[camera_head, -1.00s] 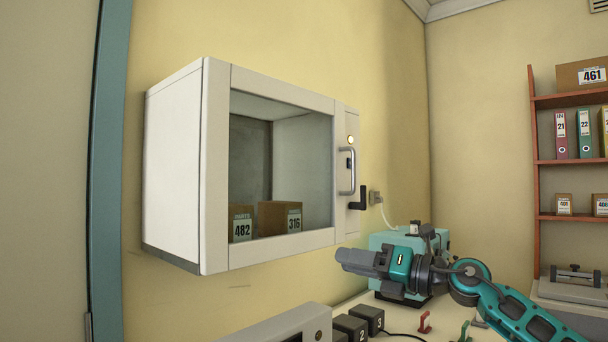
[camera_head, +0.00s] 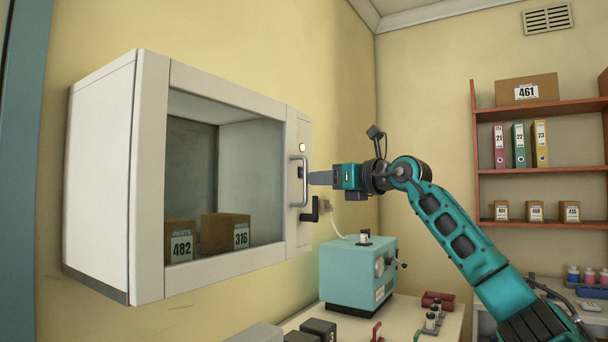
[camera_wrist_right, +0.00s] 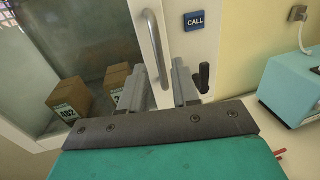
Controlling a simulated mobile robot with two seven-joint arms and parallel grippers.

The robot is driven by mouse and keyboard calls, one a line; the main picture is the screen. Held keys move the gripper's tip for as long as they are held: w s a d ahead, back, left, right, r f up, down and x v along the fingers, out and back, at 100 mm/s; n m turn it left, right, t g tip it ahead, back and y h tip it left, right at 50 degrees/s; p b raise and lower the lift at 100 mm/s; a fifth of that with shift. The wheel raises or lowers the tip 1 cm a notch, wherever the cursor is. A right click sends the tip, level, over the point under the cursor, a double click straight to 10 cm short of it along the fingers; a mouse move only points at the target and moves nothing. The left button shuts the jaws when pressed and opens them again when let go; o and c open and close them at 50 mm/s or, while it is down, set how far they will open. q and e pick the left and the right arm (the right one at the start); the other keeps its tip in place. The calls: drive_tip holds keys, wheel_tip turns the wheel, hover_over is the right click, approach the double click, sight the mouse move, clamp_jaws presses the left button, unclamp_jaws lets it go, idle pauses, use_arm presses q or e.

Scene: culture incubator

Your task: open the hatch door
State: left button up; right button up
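The hatch is a white wall cabinet (camera_head: 100,190) with a glazed door (camera_head: 225,90), which looks shut. A vertical metal bar handle (camera_head: 305,170) stands on the door's right side, and it shows in the right wrist view (camera_wrist_right: 154,42). A black lever (camera_head: 312,212) sits low and right of the handle. My right gripper (camera_head: 311,178) is at the handle, coming from the right. In the right wrist view its two grey fingers (camera_wrist_right: 158,66) are apart, one on each side of the handle's lower part. Contact cannot be told. My left gripper is not in view.
Inside the cabinet are boxes 482 (camera_head: 180,243) and 316 (camera_head: 224,233). A teal machine (camera_head: 350,277) stands on the bench below. A blue CALL sign (camera_wrist_right: 196,21) is right of the handle in the wrist view. A red-brown shelf (camera_head: 545,109) is further right.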

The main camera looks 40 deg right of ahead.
sight(306, 199)
drive_tip(key=w, duration=0.4)
drive_tip(key=w+p, duration=0.1)
drive_tip(key=w, duration=0.1)
drive_tip(key=shift+a, duration=0.25)
drive_tip(key=shift+c, duration=0.2)
drive_tip(key=shift+s, duration=0.1)
clamp_jaws()
